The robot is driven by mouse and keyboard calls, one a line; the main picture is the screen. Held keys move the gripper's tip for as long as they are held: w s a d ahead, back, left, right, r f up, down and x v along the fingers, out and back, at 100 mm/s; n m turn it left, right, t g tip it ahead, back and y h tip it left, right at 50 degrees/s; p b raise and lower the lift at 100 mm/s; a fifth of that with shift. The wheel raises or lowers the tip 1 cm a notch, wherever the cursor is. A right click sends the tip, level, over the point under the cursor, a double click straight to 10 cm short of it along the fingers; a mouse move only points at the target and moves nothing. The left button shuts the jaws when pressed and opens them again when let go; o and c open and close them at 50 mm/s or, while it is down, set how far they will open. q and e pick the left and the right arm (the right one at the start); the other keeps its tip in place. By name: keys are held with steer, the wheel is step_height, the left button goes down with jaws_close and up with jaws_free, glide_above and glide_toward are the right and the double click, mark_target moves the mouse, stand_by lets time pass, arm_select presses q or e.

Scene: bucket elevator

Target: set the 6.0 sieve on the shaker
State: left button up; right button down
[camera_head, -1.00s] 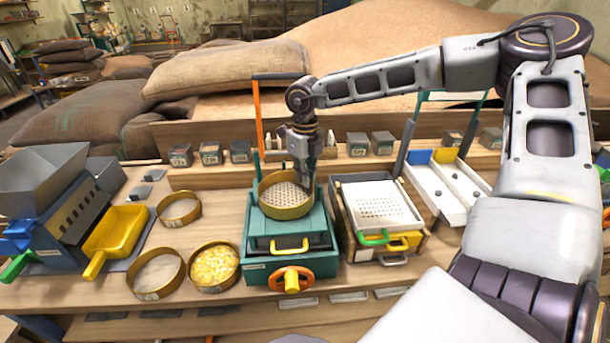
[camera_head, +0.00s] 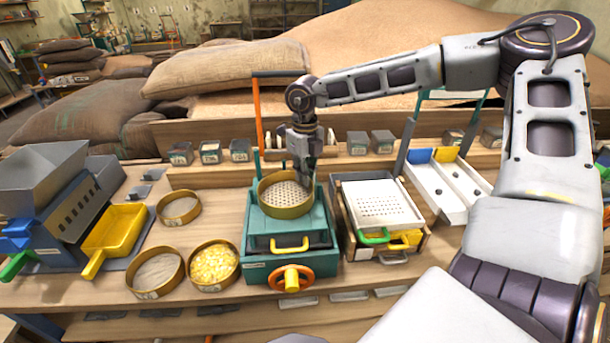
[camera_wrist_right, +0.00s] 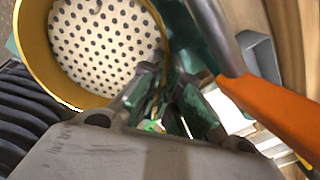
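A round brass-rimmed sieve (camera_head: 286,212) with a coarse perforated plate sits on top of the teal shaker (camera_head: 258,238). Its size marking cannot be read. It also shows in the right wrist view (camera_wrist_right: 105,40), empty. My right gripper (camera_head: 303,181) points down at the sieve's back right rim. In the right wrist view its fingers (camera_wrist_right: 168,85) stand apart with the rim between them, and a gap shows beside the rim. My left gripper is in no view.
Two more sieves (camera_head: 180,209) (camera_head: 154,274) and one with yellow grains (camera_head: 213,266) lie left of the shaker. An upright orange-handled lever (camera_head: 259,115) stands close behind it, near the gripper (camera_wrist_right: 265,100). A white perforated tray (camera_head: 375,204) is to the right.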

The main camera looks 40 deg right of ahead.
steer(key=c, duration=1.7)
jaws_free()
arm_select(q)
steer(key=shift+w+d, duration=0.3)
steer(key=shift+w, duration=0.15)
arm_select(e)
steer(key=shift+o, duration=0.3)
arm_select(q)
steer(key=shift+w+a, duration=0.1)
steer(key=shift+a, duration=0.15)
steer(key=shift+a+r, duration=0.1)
arm_select(e)
steer(key=shift+r, duration=0.1)
steer(key=shift+r+p, duration=0.2)
steer(key=shift+p, duration=0.15)
step_height(320, 180, up, 3)
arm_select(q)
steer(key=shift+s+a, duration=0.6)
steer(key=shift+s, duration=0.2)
arm_select(e)
step_height(320, 180, up, 9)
